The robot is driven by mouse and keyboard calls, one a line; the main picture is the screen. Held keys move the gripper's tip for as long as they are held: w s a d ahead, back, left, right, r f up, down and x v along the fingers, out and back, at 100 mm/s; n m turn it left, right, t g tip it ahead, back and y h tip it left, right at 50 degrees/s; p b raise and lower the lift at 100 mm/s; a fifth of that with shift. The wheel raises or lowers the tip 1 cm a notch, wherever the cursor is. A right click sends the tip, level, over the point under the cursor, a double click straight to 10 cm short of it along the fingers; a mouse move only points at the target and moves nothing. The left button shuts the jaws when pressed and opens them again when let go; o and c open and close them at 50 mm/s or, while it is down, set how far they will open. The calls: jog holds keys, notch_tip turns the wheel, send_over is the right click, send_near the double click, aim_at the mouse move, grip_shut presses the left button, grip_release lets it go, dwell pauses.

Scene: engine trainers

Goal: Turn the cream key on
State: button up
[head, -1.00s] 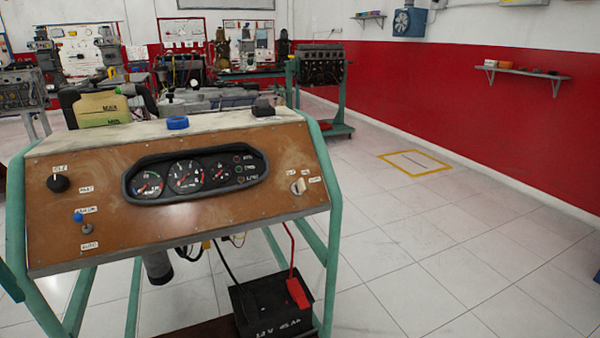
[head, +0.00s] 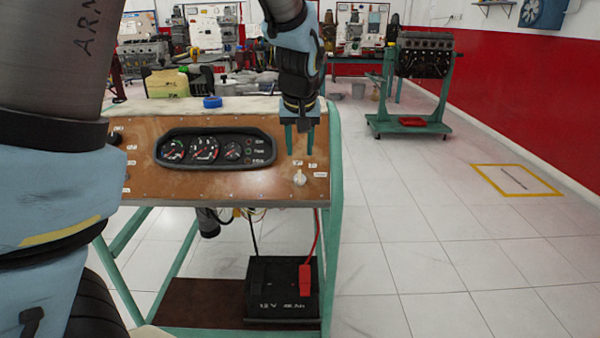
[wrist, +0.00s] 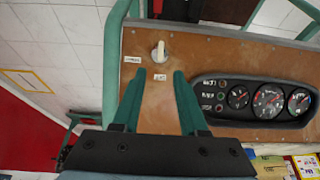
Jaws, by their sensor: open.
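The cream key (head: 299,178) sits at the right end of the brown control panel (head: 215,186), with small labels around it. In the wrist view the cream key (wrist: 160,50) stands out from the panel, just beyond and between the fingertips. My gripper (head: 299,150) is open, its two green fingers pointing down in front of the panel above the key. In the wrist view my gripper (wrist: 160,75) has its fingers spread apart with nothing between them. The fingertips look apart from the key.
The gauge cluster (head: 215,149) is left of the key. A blue ring (head: 212,102) and a yellow-green container (head: 167,83) are on or behind the stand top. A battery (head: 282,288) with a red clamp sits below.

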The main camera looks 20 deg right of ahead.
aim_at(299, 171)
jog(key=p+x, duration=0.1)
jog(key=x, duration=0.9)
jog(key=shift+f+p, duration=0.3)
jog(key=shift+p, duration=0.05)
grip_shut()
